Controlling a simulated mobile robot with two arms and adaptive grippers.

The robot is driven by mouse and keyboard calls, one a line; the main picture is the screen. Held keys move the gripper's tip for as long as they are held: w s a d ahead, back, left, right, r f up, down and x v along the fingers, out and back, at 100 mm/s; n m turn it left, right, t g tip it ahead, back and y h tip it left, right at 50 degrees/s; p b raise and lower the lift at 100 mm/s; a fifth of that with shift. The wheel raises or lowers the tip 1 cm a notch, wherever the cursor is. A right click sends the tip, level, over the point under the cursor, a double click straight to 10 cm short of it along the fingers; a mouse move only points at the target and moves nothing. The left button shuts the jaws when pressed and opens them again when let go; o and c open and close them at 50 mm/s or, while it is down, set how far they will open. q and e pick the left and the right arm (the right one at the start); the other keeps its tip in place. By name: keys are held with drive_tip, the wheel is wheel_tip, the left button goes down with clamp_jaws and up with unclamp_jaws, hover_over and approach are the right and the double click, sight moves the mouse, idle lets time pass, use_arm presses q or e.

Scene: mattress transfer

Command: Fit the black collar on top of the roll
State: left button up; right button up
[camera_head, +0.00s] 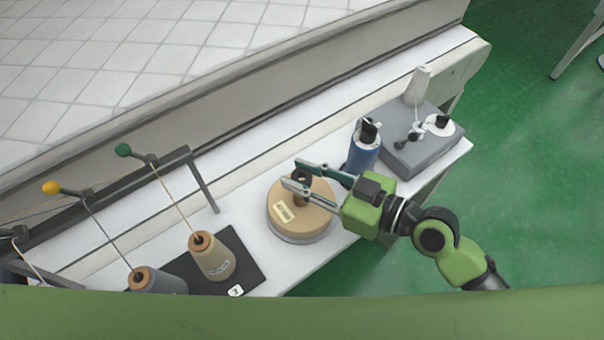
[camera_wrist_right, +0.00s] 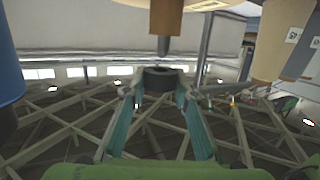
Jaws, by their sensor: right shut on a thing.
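The black collar (camera_head: 302,177) is a small dark ring between the fingertips of my right gripper (camera_head: 300,176), which is shut on it. The wide tan roll (camera_head: 315,222) stands on the white table with a label on its top and a brown core (camera_head: 301,198) rising from it. In the head view the collar lies over the top end of the core. In the right wrist view the collar (camera_wrist_right: 160,76) is just beyond the core's end (camera_wrist_right: 161,45); I cannot tell whether they touch. My left gripper is not in view.
A blue spool (camera_head: 363,155) stands close to my right gripper. A grey box (camera_head: 418,153) with small parts is at the right end of the table (camera_head: 296,122). A tan cone (camera_head: 213,258) stands on a black mat at left. A quilted mattress (camera_head: 150,60) lies behind.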

drive_tip(key=shift+f, duration=0.1)
idle(0.7)
drive_tip(key=shift+f+b, duration=0.1)
drive_tip(key=shift+b, duration=0.25)
drive_tip(key=shift+f+b, duration=0.35)
drive_tip(key=shift+f+b, duration=1.35)
drive_tip(key=o, duration=1.2)
drive_tip(key=shift+s, duration=0.1)
